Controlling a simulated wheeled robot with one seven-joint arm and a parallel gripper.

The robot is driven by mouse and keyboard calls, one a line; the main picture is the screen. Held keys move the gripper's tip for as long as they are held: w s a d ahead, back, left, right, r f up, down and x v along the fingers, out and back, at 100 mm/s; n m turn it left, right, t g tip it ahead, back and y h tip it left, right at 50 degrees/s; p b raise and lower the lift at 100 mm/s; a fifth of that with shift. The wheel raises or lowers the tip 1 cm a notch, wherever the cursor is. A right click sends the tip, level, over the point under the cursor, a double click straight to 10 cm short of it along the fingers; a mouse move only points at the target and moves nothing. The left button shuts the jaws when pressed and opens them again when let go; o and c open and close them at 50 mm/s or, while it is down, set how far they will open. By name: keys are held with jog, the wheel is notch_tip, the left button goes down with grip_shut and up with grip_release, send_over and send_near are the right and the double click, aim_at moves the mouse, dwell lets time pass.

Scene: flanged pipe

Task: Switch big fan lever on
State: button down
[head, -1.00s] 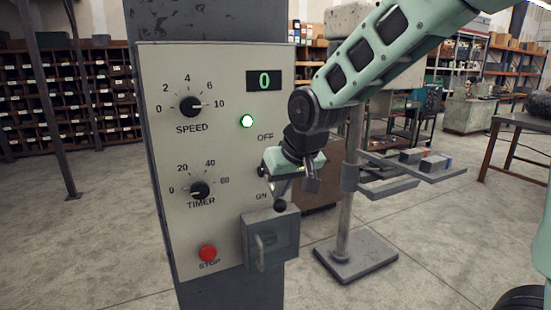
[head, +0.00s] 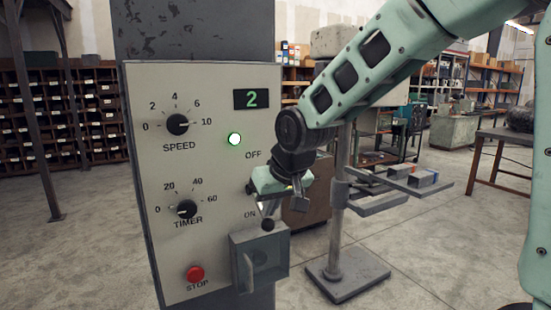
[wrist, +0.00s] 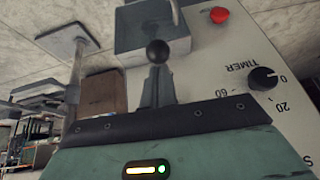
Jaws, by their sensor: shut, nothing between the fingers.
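The grey control panel (head: 215,215) stands in front of me. Its lever ends in a black ball knob (head: 268,224), low beside the ON label (head: 250,214) and well below OFF. The knob also shows in the wrist view (wrist: 157,52). My gripper (head: 270,209) is shut and empty, just above the knob, fingers pointing down. In the wrist view the fingers (wrist: 157,84) line up with the knob; I cannot tell whether they touch. The lever's shaft is mostly hidden by my gripper.
A grey box (head: 260,258) with a handle juts from the panel just below the knob. The SPEED dial (head: 177,125), TIMER dial (head: 186,209) and red STOP button (head: 194,273) are on the panel. A grey stand (head: 345,275) is on the floor to the right.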

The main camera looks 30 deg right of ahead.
jog(key=p+v, duration=0.3)
jog(key=v, duration=1.4)
jog(key=shift+r+p, duration=0.2)
jog(key=shift+p, duration=0.15)
jog(key=s+a+f+n+g, duration=0.3)
jog(key=s+a+f, duration=0.3)
jog(key=s+f, duration=0.3)
jog(key=s+a+f+n+g, duration=0.2)
jog(key=s+a+f+n, duration=0.2)
jog(key=s+f, duration=0.5)
jog(key=a+f, duration=0.1)
jog(key=a, duration=0.1)
jog(key=shift+a+f+n+g, duration=0.3)
jog(key=shift+a+g, duration=0.1)
